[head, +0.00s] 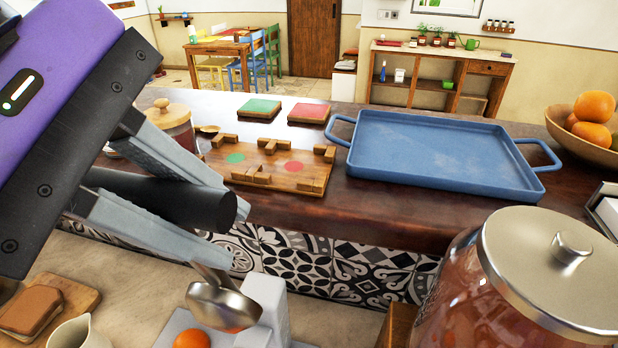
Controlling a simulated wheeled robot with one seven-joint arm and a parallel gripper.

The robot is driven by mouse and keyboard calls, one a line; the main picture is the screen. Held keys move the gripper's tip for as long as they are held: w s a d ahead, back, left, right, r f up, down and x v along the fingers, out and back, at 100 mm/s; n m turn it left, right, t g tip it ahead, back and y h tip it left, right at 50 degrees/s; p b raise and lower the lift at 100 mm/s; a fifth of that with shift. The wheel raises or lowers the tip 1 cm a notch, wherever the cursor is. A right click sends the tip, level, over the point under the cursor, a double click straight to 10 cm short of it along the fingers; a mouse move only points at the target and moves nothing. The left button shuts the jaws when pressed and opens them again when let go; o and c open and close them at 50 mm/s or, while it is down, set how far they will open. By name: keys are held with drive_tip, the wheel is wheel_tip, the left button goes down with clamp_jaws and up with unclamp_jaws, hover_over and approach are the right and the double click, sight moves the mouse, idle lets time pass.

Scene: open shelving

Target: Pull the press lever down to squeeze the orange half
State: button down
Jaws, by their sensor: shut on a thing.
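My gripper (228,222), purple and black with grey fingers, comes in from the left. Its fingers are shut around a thick black cylindrical handle, the press lever (165,195). Below it stands the pale grey press (268,300) at the bottom of the view. A shiny metal cup (222,305) hangs at the press on a short metal rod. A bit of orange shows just under the cup's lower edge; how the two meet is unclear. Another orange piece (191,341) lies at the bottom edge, left of the cup, partly cut off. The lever's link to the press is mostly hidden by the fingers.
A large glass jar (470,290) with a metal lid stands close at right. A blue tray (430,150), wooden board (275,165) and fruit bowl (560,135) sit on the raised counter behind. A white jug (78,333) and bread board (75,293) are lower left.

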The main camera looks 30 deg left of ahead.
drive_tip(key=s+d+f+m+t+b, duration=0.3)
drive_tip(key=s+f+t+b, duration=0.8)
drive_tip(key=b, duration=1.2)
drive_tip(key=s+f+t+b, duration=0.1)
drive_tip(key=s+f+b, duration=0.2)
drive_tip(key=b, duration=0.6)
drive_tip(key=s+f+m+t+b, duration=0.1)
drive_tip(key=s+f+t+b, duration=0.1)
drive_tip(key=f+b, duration=0.5)
drive_tip(key=shift+s+d+f+b, duration=0.2)
drive_tip(key=shift+s+b, duration=0.25)
drive_tip(key=shift+b, duration=0.65)
drive_tip(key=c, duration=1.4)
unclamp_jaws()
drive_tip(key=shift+w, duration=0.1)
drive_tip(key=shift+c, duration=0.2)
drive_tip(key=shift+o, duration=0.9)
drive_tip(key=shift+d, duration=0.2)
